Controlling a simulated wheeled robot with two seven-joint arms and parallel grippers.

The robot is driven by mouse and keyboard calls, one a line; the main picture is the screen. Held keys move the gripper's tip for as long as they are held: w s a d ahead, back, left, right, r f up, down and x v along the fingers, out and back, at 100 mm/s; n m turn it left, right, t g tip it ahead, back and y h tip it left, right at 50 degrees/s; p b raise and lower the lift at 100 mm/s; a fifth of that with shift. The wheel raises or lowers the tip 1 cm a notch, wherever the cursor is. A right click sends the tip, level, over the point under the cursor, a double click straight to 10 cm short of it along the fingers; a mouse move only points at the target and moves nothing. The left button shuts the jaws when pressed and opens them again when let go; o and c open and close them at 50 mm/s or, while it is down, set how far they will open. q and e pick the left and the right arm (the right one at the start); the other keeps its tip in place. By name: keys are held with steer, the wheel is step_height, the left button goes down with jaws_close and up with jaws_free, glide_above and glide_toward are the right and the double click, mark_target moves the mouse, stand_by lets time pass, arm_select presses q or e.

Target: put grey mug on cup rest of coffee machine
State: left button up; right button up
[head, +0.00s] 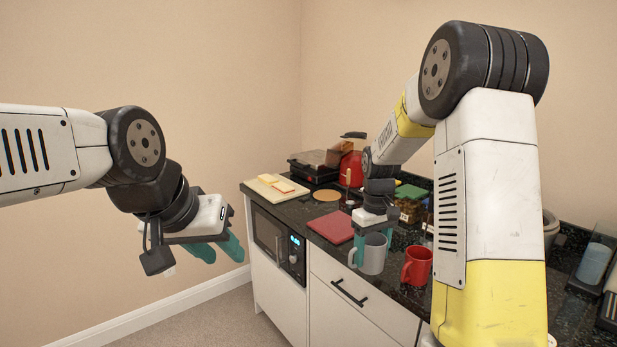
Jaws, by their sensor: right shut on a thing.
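The grey mug (373,257) is near the front edge of the dark counter, its handle towards the left. My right gripper (373,238) points down at it from above and is shut on it, with teal fingers at its rim. I cannot tell whether the mug's base touches the counter. My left gripper (218,248) is open and empty, with its teal fingers apart, in the air left of the counter. I cannot pick out the coffee machine or its cup rest for certain; my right arm hides part of the counter.
A red mug (416,266) stands close right of the grey mug. A red board (333,227) lies to its left. Behind are a red kettle (351,168), a black grill (314,167) and a cutting board (277,187). A dark appliance with a clear part (594,262) stands far right.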

steer(key=s+f+m, duration=0.3)
steer(key=f+m, duration=0.2)
steer(key=f, duration=0.6)
steer(key=shift+s+a, duration=0.3)
